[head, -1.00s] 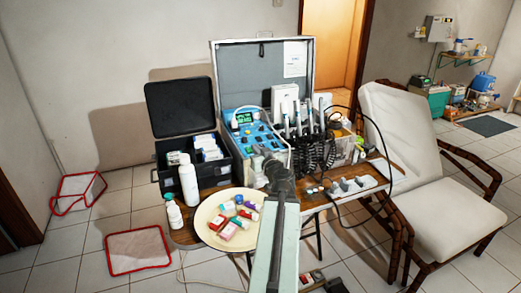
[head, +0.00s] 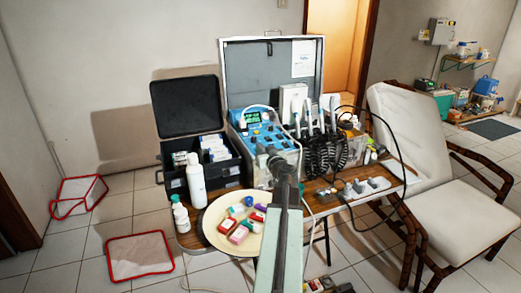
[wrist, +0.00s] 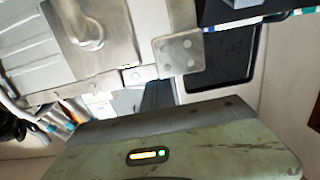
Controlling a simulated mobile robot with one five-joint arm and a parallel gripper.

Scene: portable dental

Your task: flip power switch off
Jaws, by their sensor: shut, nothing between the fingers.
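The dental unit (head: 232,68) is a grey case with its lid raised, standing on a wooden table. Its blue control panel (head: 262,136) carries a lit green display (head: 252,115) and several small knobs or switches. I cannot tell the power switch apart at this size, nor its position. My gripper (head: 263,152) is shut and empty, in front of the panel's lower part and covering some of it. I cannot tell whether it touches the panel. In the wrist view, metal case parts (wrist: 180,52) with a corner plate fill the top, and no switch can be made out.
A cream plate (head: 214,238) with small boxes, white bottles (head: 196,180) and an open black case (head: 188,108) are left of my arm. Handpieces with coiled black hoses (head: 326,152) and a power strip (head: 366,188) are to the right. A white chair (head: 420,150) stands further right.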

